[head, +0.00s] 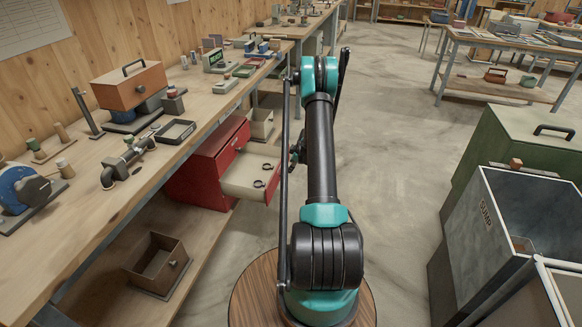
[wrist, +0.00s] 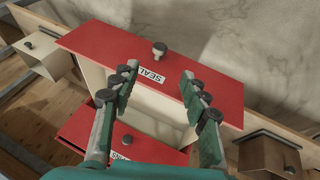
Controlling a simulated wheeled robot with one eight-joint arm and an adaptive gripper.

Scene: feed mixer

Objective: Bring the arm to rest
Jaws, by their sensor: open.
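My arm (head: 321,150) stands stretched out over the aisle in the head view, above its round wooden-topped base. My gripper (wrist: 160,74) is open and empty in the wrist view, its two green fingers with dark pads wide apart. In the head view the gripper is mostly hidden behind the arm.
An open box (head: 157,264) sits on the lower shelf. A SUMP bin (head: 475,225) stands at right. Floor between is clear.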

